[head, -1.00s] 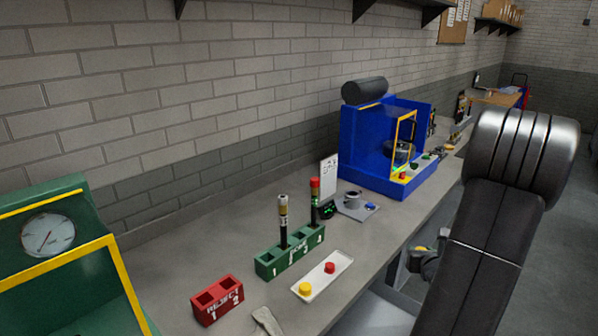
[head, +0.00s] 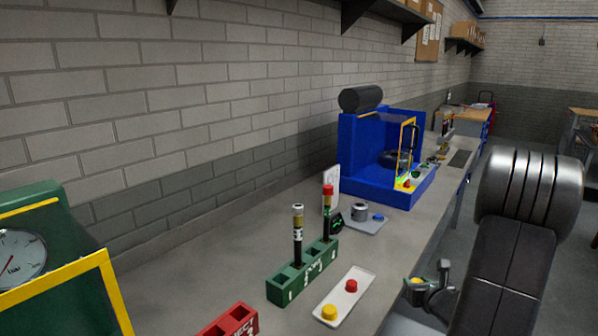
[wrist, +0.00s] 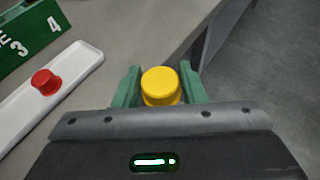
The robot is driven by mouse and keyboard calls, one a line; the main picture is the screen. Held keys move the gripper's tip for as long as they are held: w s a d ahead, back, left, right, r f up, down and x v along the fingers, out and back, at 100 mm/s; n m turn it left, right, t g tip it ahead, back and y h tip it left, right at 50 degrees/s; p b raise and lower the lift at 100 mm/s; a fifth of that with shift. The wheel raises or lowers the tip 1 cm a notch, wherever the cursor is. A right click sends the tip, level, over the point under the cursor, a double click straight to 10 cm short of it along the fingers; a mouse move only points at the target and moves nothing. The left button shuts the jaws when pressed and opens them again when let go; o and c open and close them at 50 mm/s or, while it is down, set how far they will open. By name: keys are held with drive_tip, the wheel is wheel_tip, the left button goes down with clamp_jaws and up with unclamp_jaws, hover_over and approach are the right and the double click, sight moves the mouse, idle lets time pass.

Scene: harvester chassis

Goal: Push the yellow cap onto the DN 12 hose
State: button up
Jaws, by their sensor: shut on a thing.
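My gripper (wrist: 160,90) is shut on a yellow cap (wrist: 161,82), held between its green fingers in the wrist view. In the head view the gripper (head: 430,287) is low, right of the bench's front edge, with the yellow cap (head: 416,281) in it. A dark hose with a metal end (head: 297,222) stands upright in the green numbered rack (head: 285,290), its top bare. Another hose, topped by a red cap (head: 328,190), stands farther back in the rack. Neither hose's size can be read. The gripper is apart from both.
A white tray (head: 330,300) in front of the rack holds another yellow cap (head: 329,313) and a red cap (head: 351,286). A red reject rack (head: 232,322) stands at the near left. A blue machine (head: 370,160) and a grey fixture (head: 362,222) stand farther back.

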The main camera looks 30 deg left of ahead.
drive_tip(key=s+a+r+n+g+y+p, duration=0.2)
drive_tip(key=a+r+n+g+y+p, duration=0.1)
drive_tip(key=a+r, duration=0.55)
drive_tip(key=s+a+r+n+g+y+p, duration=0.2)
drive_tip(key=a+r+n+p, duration=0.1)
drive_tip(key=a+r, duration=0.55)
wheel_tip(320, 180, up, 12)
drive_tip(key=n+g+y+p, duration=0.1)
drive_tip(key=n+g+p, duration=0.3)
drive_tip(key=g+p, duration=0.1)
hover_over(299, 206)
drive_tip(key=shift+f, duration=0.15)
drive_tip(key=shift+f+b, duration=1.65)
drive_tip(key=shift+f, duration=0.75)
drive_tip(key=shift+s+d+f, duration=0.1)
drive_tip(key=shift+f+b, duration=0.8)
drive_tip(key=shift+f, duration=0.55)
drive_tip(key=o, duration=1)
drive_tip(key=shift+r, duration=0.1)
drive_tip(key=b+v, duration=0.2)
drive_tip(key=v, duration=1.2)
drive_tip(key=shift+f, duration=0.2)
